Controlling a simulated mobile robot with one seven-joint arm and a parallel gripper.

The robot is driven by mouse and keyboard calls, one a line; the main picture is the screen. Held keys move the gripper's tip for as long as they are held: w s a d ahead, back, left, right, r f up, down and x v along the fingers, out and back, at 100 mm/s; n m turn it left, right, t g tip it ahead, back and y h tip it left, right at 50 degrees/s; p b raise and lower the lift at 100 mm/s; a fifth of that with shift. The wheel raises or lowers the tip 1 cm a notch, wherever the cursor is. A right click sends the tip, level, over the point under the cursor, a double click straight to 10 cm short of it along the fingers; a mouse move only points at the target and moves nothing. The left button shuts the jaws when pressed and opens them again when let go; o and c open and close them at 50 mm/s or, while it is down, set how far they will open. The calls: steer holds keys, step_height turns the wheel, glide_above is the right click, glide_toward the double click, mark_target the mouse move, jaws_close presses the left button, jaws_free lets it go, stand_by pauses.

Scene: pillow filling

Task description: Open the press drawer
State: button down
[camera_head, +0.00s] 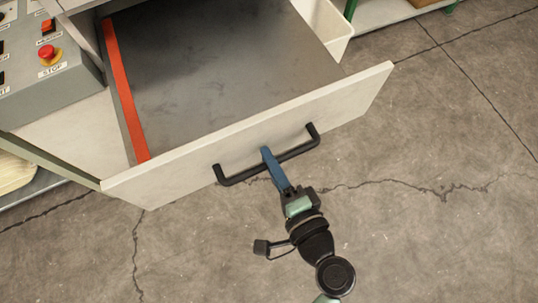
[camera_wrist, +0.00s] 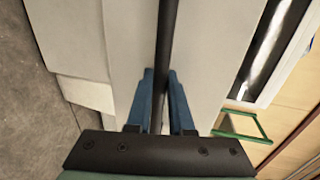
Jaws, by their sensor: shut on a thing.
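The press drawer (camera_head: 225,75) is pulled well out in the head view, with its dark grey inner floor showing and nothing lying on it. Its pale front panel (camera_head: 345,98) carries a black bar handle (camera_head: 232,178). My gripper (camera_head: 267,155) has its blue fingers shut on the handle near the bar's middle. In the wrist view the handle bar (camera_wrist: 168,35) runs between the two blue fingers (camera_wrist: 160,95), close to the pale drawer front (camera_wrist: 120,40).
A grey control box with a red stop button (camera_head: 48,54) is at the upper left. A red strip (camera_head: 124,90) runs along the drawer's left inner side. Cracked concrete floor (camera_head: 430,150) in front and to the right is clear.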

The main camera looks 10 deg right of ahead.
steer(key=c, duration=0.8)
jaws_free()
steer(key=b+v, duration=0.1)
steer(key=v, duration=1.2)
